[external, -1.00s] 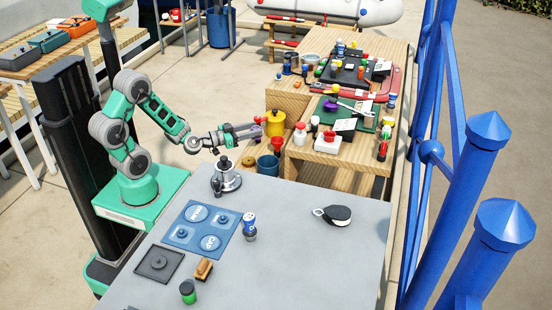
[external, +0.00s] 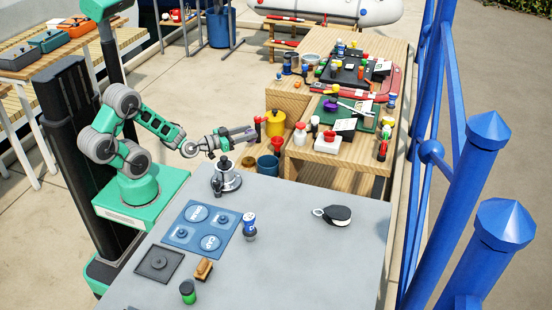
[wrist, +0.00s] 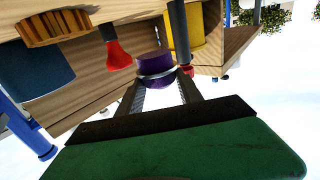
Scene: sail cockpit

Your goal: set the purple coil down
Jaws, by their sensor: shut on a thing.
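My gripper (wrist: 158,85) is shut on the purple coil (wrist: 154,63), which sits between the fingertips in the wrist view. A pale band shows at the coil's near edge. In the external view my gripper (external: 246,135) is held out level in the air, beyond the back edge of the grey table (external: 330,260). The coil is too small there to make out clearly. It is clear of the table top.
A silver winch (external: 227,178) stands on the grey table below my arm. A yellow pot (external: 275,124), a red-tipped tool (external: 277,145) and a blue bucket (external: 268,166) are near the gripper. The table's middle right is clear around a black-and-white block (external: 337,215).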

